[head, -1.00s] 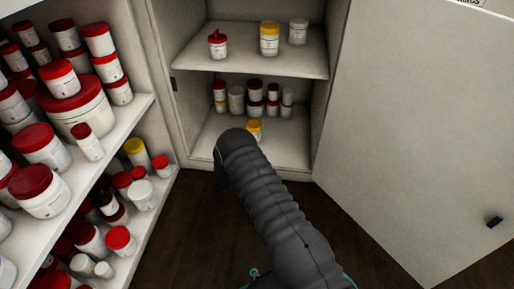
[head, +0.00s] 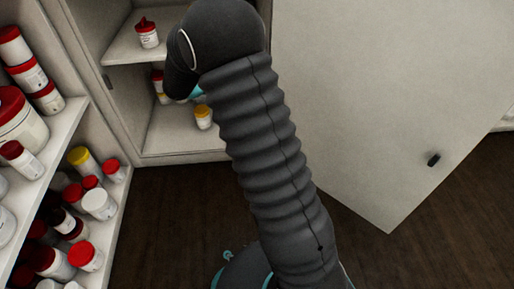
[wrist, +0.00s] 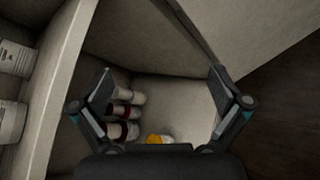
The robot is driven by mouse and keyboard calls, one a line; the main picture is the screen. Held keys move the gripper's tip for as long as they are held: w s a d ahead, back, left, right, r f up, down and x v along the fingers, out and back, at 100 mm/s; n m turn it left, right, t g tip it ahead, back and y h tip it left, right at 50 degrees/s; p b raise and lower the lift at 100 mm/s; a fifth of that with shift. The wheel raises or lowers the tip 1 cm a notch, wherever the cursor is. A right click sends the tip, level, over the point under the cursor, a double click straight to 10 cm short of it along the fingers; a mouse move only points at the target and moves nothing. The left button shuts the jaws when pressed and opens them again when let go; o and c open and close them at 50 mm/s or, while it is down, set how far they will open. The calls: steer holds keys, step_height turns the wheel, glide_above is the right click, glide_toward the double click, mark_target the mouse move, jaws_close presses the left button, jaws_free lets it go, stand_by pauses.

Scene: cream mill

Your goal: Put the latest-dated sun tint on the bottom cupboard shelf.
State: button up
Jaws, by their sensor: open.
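The open cupboard's bottom shelf (head: 180,140) shows left of my arm in the head view. A yellow-lidded jar (head: 203,117) stands near its front, and a red-lidded jar (head: 158,85) farther back. My gripper is mostly hidden behind my arm in the head view. In the wrist view my gripper (wrist: 160,80) is open, with nothing seen between its fingers. Beyond it are several red-lidded and white jars (wrist: 124,111) and the yellow lid (wrist: 158,139), partly cut off by the gripper body. No label or date is readable, so I cannot tell which are sun tints.
A red-topped jar (head: 147,33) stands on the cupboard's upper shelf (head: 125,48). The open cupboard door (head: 385,90) fills the right. A rack (head: 75,120) crowded with jars is at the left. Dark floor (head: 165,215) lies clear between rack and arm.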

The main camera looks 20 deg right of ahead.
steer(key=s+r+m+g+y, duration=0.15)
steer(key=s+r+m, duration=0.25)
steer(key=s, duration=0.5)
steer(key=s+r+m+g+y, duration=0.1)
steer(key=s+r+m+y, duration=0.3)
steer(key=s, duration=0.5)
steer(key=s+a+r+m+t+y, duration=0.1)
steer(key=s+a+m+y, duration=0.2)
steer(key=s, duration=0.6)
steer(key=s+a+r+m+t+y, duration=0.1)
steer(key=s+a+m+t+y, duration=0.1)
steer(key=s+a, duration=0.4)
steer(key=shift+s+a+r+m+y, duration=0.25)
steer(key=shift+s+m+y, duration=0.55)
steer(key=shift+s, duration=1.35)
